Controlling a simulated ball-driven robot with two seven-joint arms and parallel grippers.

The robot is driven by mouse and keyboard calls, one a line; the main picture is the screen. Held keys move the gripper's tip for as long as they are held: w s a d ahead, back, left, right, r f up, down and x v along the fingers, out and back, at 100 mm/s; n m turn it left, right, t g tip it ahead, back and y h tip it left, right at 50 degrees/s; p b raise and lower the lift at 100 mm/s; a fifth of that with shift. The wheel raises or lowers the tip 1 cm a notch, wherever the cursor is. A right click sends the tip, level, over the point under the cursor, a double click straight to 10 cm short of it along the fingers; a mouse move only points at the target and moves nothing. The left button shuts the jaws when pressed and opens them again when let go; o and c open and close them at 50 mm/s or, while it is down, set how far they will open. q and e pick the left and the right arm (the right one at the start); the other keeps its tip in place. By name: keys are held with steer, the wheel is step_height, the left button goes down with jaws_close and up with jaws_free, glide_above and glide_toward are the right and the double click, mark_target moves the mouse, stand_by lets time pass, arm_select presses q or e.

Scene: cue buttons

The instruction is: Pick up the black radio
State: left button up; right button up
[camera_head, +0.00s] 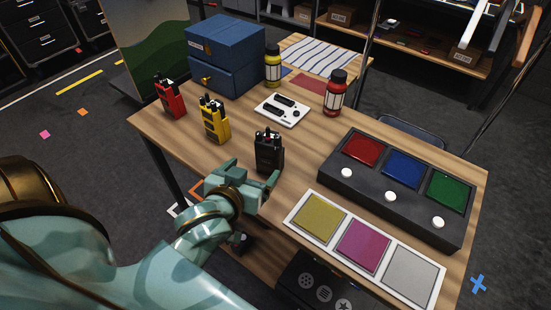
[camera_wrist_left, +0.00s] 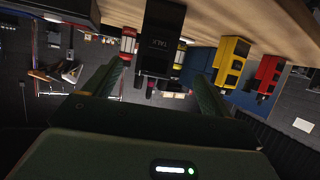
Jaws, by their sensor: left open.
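The black radio (camera_head: 268,154) stands upright on the wooden table (camera_head: 317,165) near its front edge. My left gripper (camera_head: 252,172) is open, just in front of the radio at the table edge. In the left wrist view, which is upside down, the radio (camera_wrist_left: 162,40) shows between the two spread fingers of my left gripper (camera_wrist_left: 155,85). I cannot tell whether the fingers touch it. My right gripper is not in view.
A yellow radio (camera_head: 214,122) and a red radio (camera_head: 170,98) stand left of the black one. A white panel (camera_head: 281,110) lies behind it. The dark button box (camera_head: 395,190) and a strip of coloured squares (camera_head: 362,245) are to the right. A blue drawer box (camera_head: 226,55) stands behind.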

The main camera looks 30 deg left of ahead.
mark_target(267, 156)
arm_select(q)
steer(key=x, duration=0.5)
steer(key=shift+w+b, duration=0.1)
steer(key=shift+b, duration=0.3)
steer(key=b+x, duration=0.1)
steer(key=x, duration=0.3)
steer(key=shift+w+d+f+b, duration=0.15)
steer(key=shift+w+f+b, duration=0.15)
steer(key=shift+w+b, duration=0.1)
steer(key=shift+w, duration=0.15)
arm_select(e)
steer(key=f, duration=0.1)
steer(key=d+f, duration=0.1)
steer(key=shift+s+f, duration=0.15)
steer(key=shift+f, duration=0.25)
arm_select(q)
steer(key=shift+r, duration=0.1)
steer(key=c, duration=1.2)
